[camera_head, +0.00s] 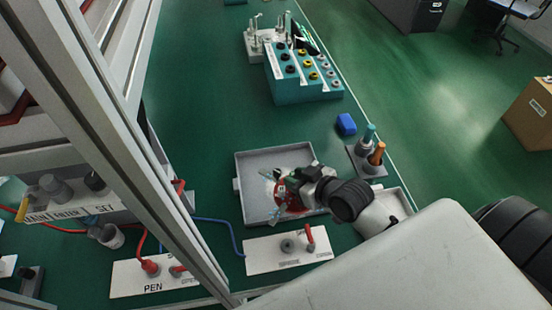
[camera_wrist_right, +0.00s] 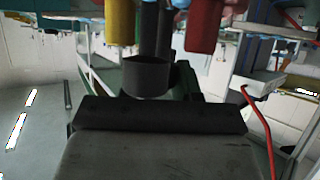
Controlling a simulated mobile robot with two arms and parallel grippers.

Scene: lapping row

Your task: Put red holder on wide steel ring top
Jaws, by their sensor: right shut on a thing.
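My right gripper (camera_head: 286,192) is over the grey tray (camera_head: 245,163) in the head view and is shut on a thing. A red piece (camera_head: 280,197), which looks like the red holder, shows at its fingertips, partly hidden by the gripper. In the right wrist view a dark cylinder (camera_wrist_right: 147,78) is close to the camera, with a yellow cylinder (camera_wrist_right: 121,22) and a red one (camera_wrist_right: 203,27) behind. I cannot make out the wide steel ring for certain. My left gripper is not in view.
A white plate (camera_head: 262,256) with a grey knob and a red plug lies in front of the tray. A teal rack (camera_head: 290,92) stands behind. A blue block (camera_head: 346,124) and a stand with an orange-handled tool (camera_head: 377,153) are to the right. A metal frame post (camera_head: 150,170) crosses the left.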

